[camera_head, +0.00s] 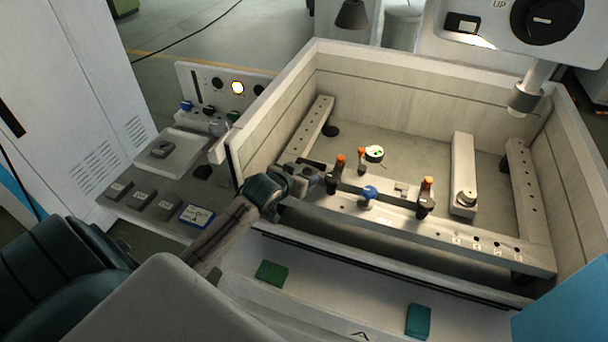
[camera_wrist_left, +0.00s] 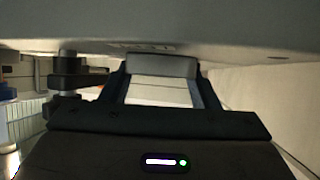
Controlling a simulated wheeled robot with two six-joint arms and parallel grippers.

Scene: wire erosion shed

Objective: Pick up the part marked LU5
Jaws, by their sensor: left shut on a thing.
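My left gripper (camera_head: 314,176) reaches over the tank's left wall to the left end of the front rail (camera_head: 385,218). In the left wrist view its fingers (camera_wrist_left: 162,78) are shut on a small grey part (camera_wrist_left: 160,66), close against a large pale surface. The held part is mostly hidden in the head view, and I cannot read a mark on it. Several labelled grey parts, such as this one (camera_head: 142,198), lie on the side shelf, and another grey part (camera_head: 162,149) lies on a pale tray (camera_head: 185,144). Their labels are too small to read. My right gripper is out of view.
Orange-topped clamps (camera_head: 426,197) and a blue knob (camera_head: 369,193) stand along the front rail. The tank walls (camera_head: 430,88) enclose it. A machine head (camera_head: 526,97) hangs at the upper right. The tank floor (camera_head: 420,150) has free room.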

